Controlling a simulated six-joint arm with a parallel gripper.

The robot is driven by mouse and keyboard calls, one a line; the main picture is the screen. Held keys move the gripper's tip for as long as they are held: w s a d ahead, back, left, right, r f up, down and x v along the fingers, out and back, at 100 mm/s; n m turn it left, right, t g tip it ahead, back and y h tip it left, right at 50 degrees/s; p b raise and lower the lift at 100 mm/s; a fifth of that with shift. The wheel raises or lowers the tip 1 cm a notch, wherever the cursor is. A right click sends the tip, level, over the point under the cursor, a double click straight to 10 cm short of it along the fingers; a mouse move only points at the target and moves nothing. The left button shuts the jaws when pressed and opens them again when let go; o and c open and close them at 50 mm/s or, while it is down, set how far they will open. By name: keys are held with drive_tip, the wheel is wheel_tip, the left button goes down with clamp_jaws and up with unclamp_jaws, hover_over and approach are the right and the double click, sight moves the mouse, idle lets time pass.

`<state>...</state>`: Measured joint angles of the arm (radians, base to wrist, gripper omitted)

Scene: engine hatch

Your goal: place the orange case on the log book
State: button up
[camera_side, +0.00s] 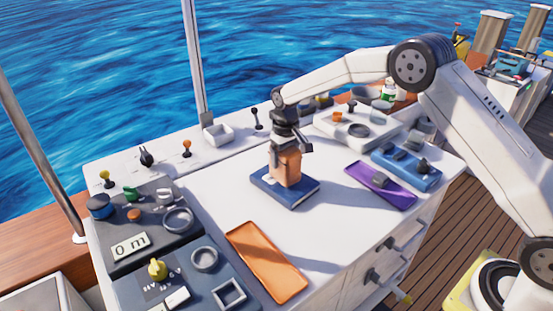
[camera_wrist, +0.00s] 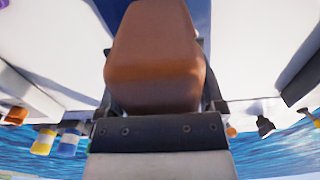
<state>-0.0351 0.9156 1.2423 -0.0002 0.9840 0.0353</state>
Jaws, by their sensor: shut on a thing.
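The orange case (camera_side: 286,168) stands upright at the blue log book (camera_side: 285,196) in the middle of the white worktop. In the side view its lower end meets the book's top cover; I cannot tell whether it rests there or hangs just above. My gripper (camera_side: 287,150) is above the book, pointing down, and is shut on the upper part of the orange case. In the wrist view the orange case (camera_wrist: 155,60) fills the middle between the fingers, and a strip of the blue log book (camera_wrist: 112,10) shows beside it. The case hides most of the book.
An orange tray (camera_side: 267,262) lies at the front, and a purple tray (camera_side: 380,186) at the right. A blue tray (camera_side: 406,168) with dark parts lies behind the purple one. Dark panels with knobs and rings (camera_side: 178,219) fill the left. White worktop around the book is clear.

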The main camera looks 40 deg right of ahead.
drive_tip(key=shift+f, duration=0.1)
drive_tip(key=o, duration=1.2)
wheel_tip(320, 180, up, 12)
drive_tip(key=shift+r, duration=0.15)
idle(0.4)
drive_tip(key=s+f+t, duration=0.1)
drive_tip(key=s+f, duration=0.1)
drive_tip(key=s, duration=0.7)
drive_tip(key=s+d+f, duration=0.1)
drive_tip(key=s+f, duration=0.2)
drive_tip(key=s, duration=0.7)
drive_tip(key=s+d+f+t, duration=0.1)
drive_tip(key=s+f, duration=0.1)
drive_tip(key=s, duration=0.8)
drive_tip(key=shift+f+t, duration=0.25)
drive_tip(key=shift+t, duration=0.05)
